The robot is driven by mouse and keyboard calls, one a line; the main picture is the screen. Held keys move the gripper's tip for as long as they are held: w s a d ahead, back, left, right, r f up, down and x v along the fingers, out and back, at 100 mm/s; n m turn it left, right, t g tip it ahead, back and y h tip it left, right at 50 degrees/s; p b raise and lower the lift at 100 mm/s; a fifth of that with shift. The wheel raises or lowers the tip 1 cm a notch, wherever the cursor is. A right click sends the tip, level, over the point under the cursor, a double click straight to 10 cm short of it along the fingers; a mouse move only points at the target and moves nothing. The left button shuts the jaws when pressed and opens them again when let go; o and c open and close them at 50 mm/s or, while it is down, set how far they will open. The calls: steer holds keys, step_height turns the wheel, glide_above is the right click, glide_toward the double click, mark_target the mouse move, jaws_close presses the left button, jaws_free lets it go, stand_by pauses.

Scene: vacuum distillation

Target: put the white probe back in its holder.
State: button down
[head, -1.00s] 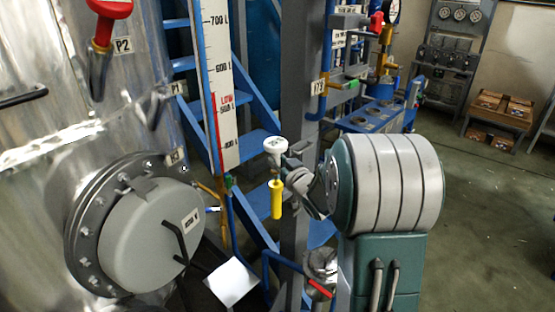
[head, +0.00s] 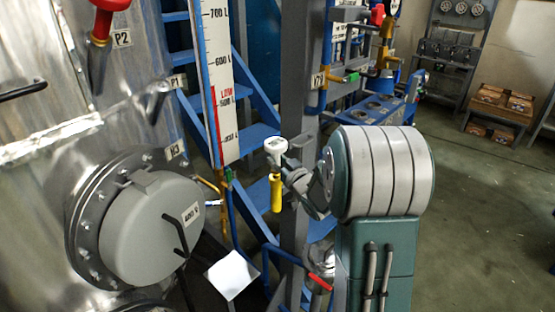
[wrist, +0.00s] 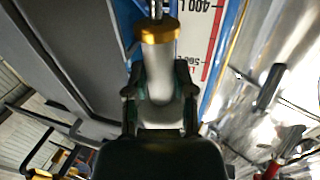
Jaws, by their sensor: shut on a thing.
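In the wrist view, the white body of the probe (wrist: 159,70) sits between the two dark fingers of my gripper (wrist: 160,90), with a gold ring and metal rod beyond. On the tank, a metal stub (head: 155,101) by the P1 label shows no probe in it. A red probe (head: 105,20) sits by the P2 label.
The metal tank (head: 40,180) fills the left, with a round grey hatch (head: 148,237) and handles sticking out. A level scale (head: 219,85), blue stairs (head: 262,130) and a grey post (head: 302,100) stand close behind the probe. Open floor lies at right.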

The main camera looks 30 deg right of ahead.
steer(key=shift+f, duration=0.95)
steer(key=shift+c, duration=1.9)
jaws_free()
steer(key=s, duration=1.2)
steer(key=shift+d+f, duration=0.15)
steer(key=shift+d, duration=0.25)
